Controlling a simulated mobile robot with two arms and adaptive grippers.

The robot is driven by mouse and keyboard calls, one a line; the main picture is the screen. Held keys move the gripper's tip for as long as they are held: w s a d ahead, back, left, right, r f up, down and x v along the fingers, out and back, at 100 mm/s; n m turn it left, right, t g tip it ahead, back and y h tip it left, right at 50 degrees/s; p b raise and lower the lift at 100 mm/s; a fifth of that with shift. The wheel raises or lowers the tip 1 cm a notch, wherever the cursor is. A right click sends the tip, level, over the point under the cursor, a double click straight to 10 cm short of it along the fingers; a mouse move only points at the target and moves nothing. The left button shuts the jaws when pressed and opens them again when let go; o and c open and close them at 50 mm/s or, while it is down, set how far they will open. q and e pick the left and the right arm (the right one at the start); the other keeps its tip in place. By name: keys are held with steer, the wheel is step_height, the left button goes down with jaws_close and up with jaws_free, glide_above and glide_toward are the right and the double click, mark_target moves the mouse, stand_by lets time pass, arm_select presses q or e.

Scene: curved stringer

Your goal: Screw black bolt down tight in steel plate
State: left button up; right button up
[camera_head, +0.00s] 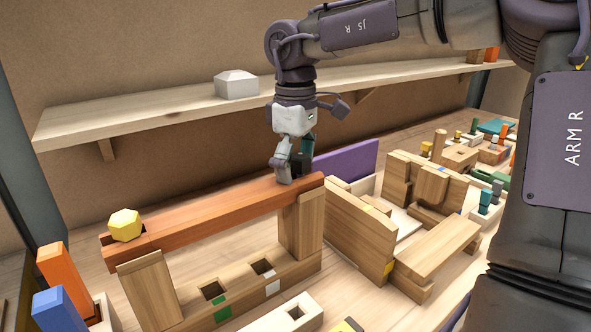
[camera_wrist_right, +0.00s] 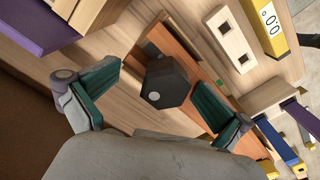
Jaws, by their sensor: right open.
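In the wrist view the black bolt (camera_wrist_right: 166,84) shows its hexagonal head, with a pale round mark on it. It stands at the reddish-brown beam (camera_wrist_right: 197,62). My right gripper (camera_wrist_right: 157,80) is open, its green-padded fingers on either side of the bolt head with gaps between. I see no part that is clearly a steel plate. How deep the bolt sits cannot be told. My left gripper is not in view.
A yellow bolt (camera_head: 125,224) stands at the beam's left end. Wooden posts (camera_head: 301,225) hold the beam up. A shelf (camera_head: 180,105) with a grey block (camera_head: 236,84) runs behind. Wooden assemblies (camera_head: 432,245) and several coloured pieces crowd the right. A purple panel (camera_head: 345,160) stands behind the gripper.

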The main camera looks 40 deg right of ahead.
steer(key=n, duration=0.3)
steer(key=shift+a+r+p, duration=0.1)
steer(key=shift+a+p, duration=0.05)
steer(key=shift+p, duration=0.15)
steer(key=n, duration=0.2)
steer(key=shift+a+n, duration=0.1)
steer(key=shift+n, duration=0.2)
steer(key=n, duration=0.3)
steer(key=shift+s+p, duration=0.15)
steer(key=shift+p, duration=0.25)
steer(key=n, duration=0.3)
steer(key=shift+s+a, duration=0.15)
steer(key=shift+r+p, duration=0.4)
steer(key=shift+p, duration=0.05)
steer(key=shift+r, duration=0.3)
